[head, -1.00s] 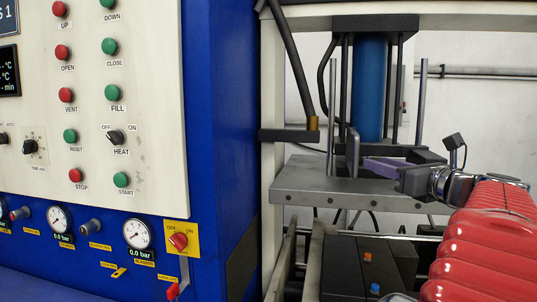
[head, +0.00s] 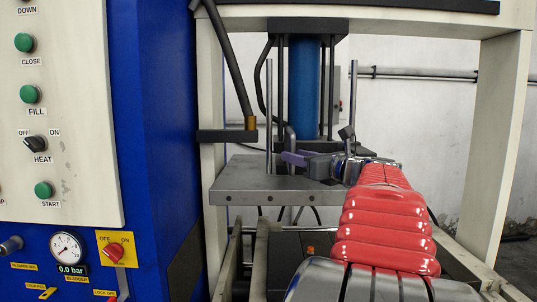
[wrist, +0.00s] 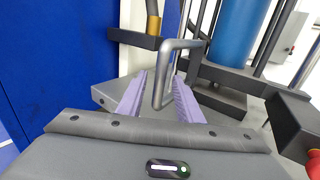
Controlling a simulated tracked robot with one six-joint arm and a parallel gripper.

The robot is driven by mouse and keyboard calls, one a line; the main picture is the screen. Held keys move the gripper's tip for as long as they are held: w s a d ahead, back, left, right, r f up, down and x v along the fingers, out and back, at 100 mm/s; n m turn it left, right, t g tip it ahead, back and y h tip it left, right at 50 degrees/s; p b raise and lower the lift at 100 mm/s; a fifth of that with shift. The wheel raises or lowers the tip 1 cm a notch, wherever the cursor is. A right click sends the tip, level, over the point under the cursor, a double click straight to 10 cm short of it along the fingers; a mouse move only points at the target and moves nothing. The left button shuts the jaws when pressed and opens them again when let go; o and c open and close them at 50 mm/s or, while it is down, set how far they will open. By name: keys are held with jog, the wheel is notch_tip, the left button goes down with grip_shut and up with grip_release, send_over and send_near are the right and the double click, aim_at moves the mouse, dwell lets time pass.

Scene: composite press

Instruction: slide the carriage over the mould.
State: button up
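The carriage appears to be the dark block (head: 318,146) under a blue cylinder (head: 304,90), above a grey metal plate (head: 235,180). A bent metal handle (head: 290,138) stands at its left side. In the wrist view the handle (wrist: 183,44) rises and bends right toward the dark frame beneath the blue cylinder (wrist: 232,35). My gripper (wrist: 159,80) has its two purple fingers on either side of the handle's upright part. A gap shows beside the left finger, so it looks open around the handle. I cannot pick out the mould.
Upright metal rods (head: 353,100) stand by the plate. A dark bracket with a brass-ended hose (head: 250,123) is at left. The blue control cabinet (head: 155,130) is further left, and a white frame post (head: 500,140) stands at right.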

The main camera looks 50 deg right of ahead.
jog(key=x, duration=0.6)
jog(key=shift+w, duration=0.1)
jog(key=shift+c, duration=0.3)
grip_shut()
dwell(0.5)
